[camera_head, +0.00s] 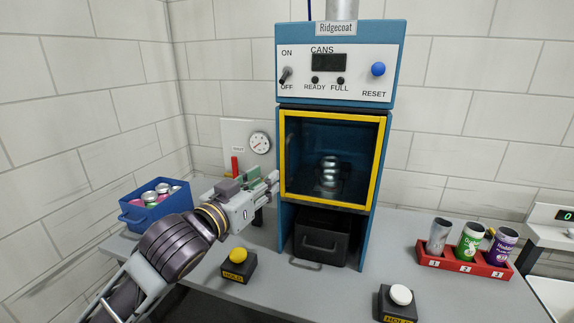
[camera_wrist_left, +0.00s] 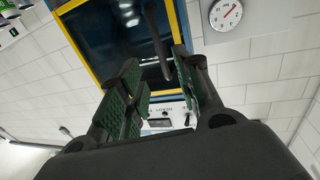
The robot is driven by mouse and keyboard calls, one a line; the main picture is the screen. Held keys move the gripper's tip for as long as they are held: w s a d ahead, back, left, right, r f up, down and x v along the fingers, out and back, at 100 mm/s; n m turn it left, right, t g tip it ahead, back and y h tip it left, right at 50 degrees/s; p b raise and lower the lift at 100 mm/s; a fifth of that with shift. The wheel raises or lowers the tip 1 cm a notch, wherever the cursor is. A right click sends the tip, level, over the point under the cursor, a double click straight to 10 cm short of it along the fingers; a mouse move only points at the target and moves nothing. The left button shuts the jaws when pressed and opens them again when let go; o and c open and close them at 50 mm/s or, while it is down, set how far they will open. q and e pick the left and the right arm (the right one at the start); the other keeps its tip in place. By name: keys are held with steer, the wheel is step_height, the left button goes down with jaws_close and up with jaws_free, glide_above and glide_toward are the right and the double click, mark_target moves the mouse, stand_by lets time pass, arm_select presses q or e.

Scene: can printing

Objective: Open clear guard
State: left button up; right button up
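The clear guard (camera_head: 333,118) is a yellow-framed see-through pane on the front of the blue machine (camera_head: 398,60). It looks closed, with a shiny metal thing (camera_head: 329,172) behind it. My left gripper (camera_head: 274,183) is at the guard's left edge, at about its lower half. In the left wrist view my gripper's green-padded fingers (camera_wrist_left: 160,88) are apart. A dark bar (camera_wrist_left: 156,40), perhaps the guard's handle, shows between them with space on both sides. I cannot tell whether either finger touches it. The yellow frame (camera_wrist_left: 84,50) also shows there. My right gripper is not in view.
A blue bin of cans (camera_head: 140,212) stands left, behind my left arm. A yellow-topped button box (camera_head: 238,266) and a white-topped one (camera_head: 398,306) stand in front. A black drawer (camera_head: 321,238) is below the guard. A red rack (camera_head: 462,265) holds cans at right.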

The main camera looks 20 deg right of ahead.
mark_target(286, 164)
arm_select(q)
steer(key=x, duration=0.5)
steer(key=shift+w+d+b, duration=0.1)
steer(key=shift+b, duration=0.2)
steer(key=shift+x, duration=2.25)
steer(key=shift+w+d+b, duration=0.3)
steer(key=shift+w+d, duration=0.05)
steer(key=shift+d, duration=0.1)
steer(key=shift+w+d, duration=0.25)
steer(key=shift+w, duration=0.05)
steer(key=c, duration=0.4)
jaws_close()
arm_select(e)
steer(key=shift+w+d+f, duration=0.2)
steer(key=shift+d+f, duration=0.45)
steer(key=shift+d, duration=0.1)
